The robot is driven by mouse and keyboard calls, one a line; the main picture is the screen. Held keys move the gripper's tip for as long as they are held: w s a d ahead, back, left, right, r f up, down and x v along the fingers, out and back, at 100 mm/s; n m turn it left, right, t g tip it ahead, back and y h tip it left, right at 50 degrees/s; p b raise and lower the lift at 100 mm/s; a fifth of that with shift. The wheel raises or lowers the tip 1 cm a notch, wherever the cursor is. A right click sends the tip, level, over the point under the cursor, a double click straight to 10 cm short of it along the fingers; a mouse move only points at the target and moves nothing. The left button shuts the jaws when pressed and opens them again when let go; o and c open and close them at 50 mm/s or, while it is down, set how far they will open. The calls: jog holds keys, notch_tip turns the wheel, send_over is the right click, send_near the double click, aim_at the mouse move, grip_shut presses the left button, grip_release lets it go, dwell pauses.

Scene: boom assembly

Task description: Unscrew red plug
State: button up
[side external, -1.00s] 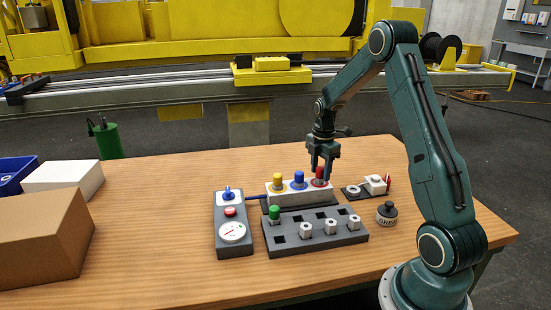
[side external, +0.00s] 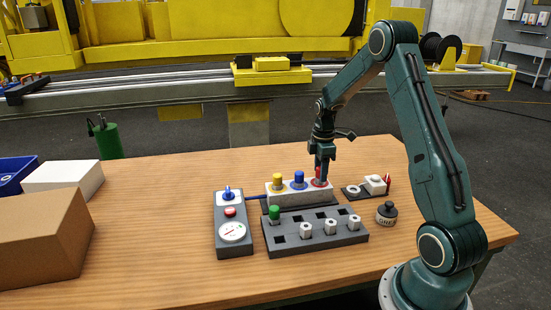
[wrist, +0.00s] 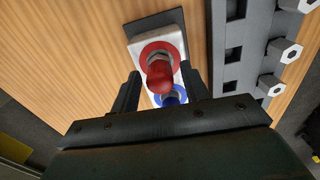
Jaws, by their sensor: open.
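The red plug (wrist: 159,77) stands upright in a red ring at one end of the white block (side external: 270,198). In the side view the red plug (side external: 318,171) is partly hidden behind my gripper (side external: 322,176). My gripper is open, with its fingers down on either side of the red plug. In the wrist view the red plug lies between the two fingers of my gripper (wrist: 160,90), with a gap to each. The blue plug (side external: 299,178) and the yellow plug (side external: 278,180) stand in the same block, left of the red one.
A grey rack (side external: 350,239) in front holds a green plug (side external: 274,214) and several hex-ended plugs. A gauge box (side external: 231,243) stands left. A small dark jar (side external: 387,212) and a tray with small parts (side external: 352,192) lie right.

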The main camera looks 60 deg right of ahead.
jog(key=m, duration=1.1)
jog(key=shift+m, duration=0.3)
dwell(0.3)
grip_shut()
